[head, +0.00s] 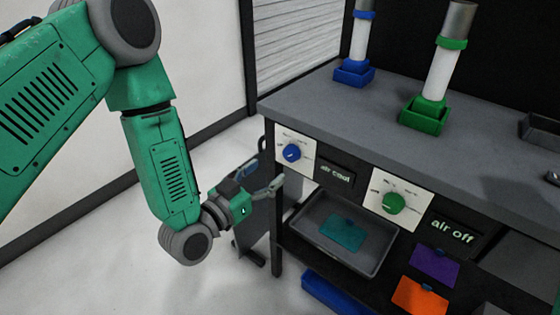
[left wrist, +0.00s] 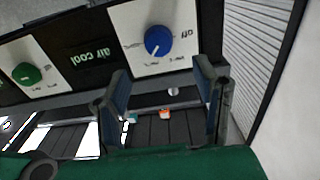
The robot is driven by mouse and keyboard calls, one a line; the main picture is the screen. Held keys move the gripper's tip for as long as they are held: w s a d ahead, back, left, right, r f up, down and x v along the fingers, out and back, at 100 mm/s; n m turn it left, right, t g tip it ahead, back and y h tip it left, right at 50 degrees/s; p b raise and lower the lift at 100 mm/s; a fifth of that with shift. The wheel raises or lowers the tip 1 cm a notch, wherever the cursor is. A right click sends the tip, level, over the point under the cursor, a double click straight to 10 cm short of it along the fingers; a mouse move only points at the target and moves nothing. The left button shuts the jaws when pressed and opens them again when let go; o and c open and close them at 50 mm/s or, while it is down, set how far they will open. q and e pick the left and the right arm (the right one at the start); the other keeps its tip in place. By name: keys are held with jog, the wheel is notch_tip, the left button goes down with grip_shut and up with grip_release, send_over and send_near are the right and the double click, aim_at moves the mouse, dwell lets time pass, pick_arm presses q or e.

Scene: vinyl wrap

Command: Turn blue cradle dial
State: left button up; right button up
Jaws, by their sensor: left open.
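The blue dial (head: 291,153) sits on a white plate on the front of the grey bench, below the blue cradle (head: 353,73). It also shows in the left wrist view (left wrist: 158,40), with a pale pointer mark on its lower part. My left gripper (head: 272,183) is open and empty, below and a little left of the blue dial, in front of the bench. In the left wrist view its two fingers (left wrist: 165,82) stand apart, with the dial beyond and above the gap between them. They appear not to touch the dial. My right gripper is out of view.
A green dial (head: 393,203) is right of the "air cool" display (head: 336,176); another display reads "air off" (head: 453,231). A green cradle (head: 424,116) holds a tube on the benchtop. A grey tray (head: 375,258) juts out below the dials. Floor left of the bench is open.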

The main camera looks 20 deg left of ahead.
aim_at(288, 157)
pick_arm(q)
jog(key=v, duration=0.4)
jog(key=w+d+m+b, duration=0.1)
jog(key=w+m, duration=0.2)
jog(key=w+d+m+b, duration=0.1)
jog(key=w+m+b, duration=0.1)
jog(key=w+m, duration=0.1)
jog(key=w+d+m+b, duration=0.2)
jog(key=w, duration=0.3)
jog(key=shift+w+f+m, duration=0.1)
jog(key=shift+f+m, duration=0.15)
jog(key=shift+m, duration=0.15)
jog(key=shift+c, duration=0.4)
jog(key=c, duration=1.1)
jog(key=shift+o, duration=0.3)
